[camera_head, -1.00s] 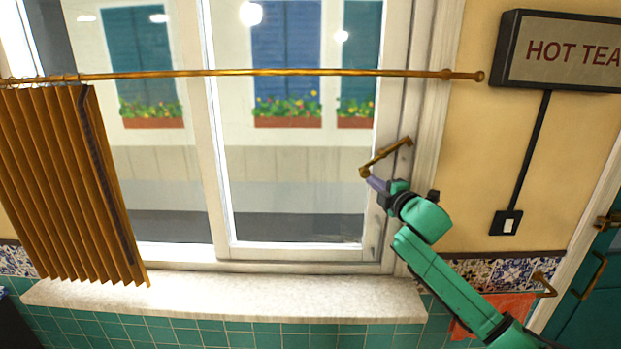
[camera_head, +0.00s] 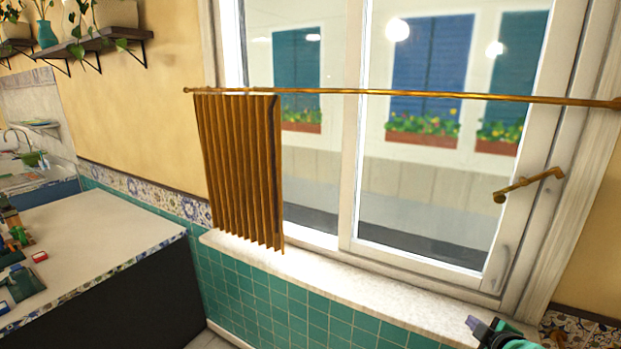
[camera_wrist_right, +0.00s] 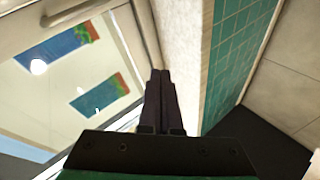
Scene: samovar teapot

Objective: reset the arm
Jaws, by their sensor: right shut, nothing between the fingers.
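My right gripper (camera_head: 474,322) shows at the lower right of the head view, in front of the window sill. Only its tip and a bit of green arm are in frame. In the right wrist view its two dark fingers (camera_wrist_right: 160,76) lie together, shut and empty. The brass window handle (camera_head: 528,186) is on the right frame, above and apart from the gripper. My left gripper is not recognisable in these views.
A pleated brown curtain (camera_head: 240,170) hangs from a brass rod (camera_head: 400,93) before the closed window. The pale sill (camera_head: 330,283) runs below it. A counter (camera_head: 95,235) with several small coloured items stands at left. A plant shelf (camera_head: 75,48) is above.

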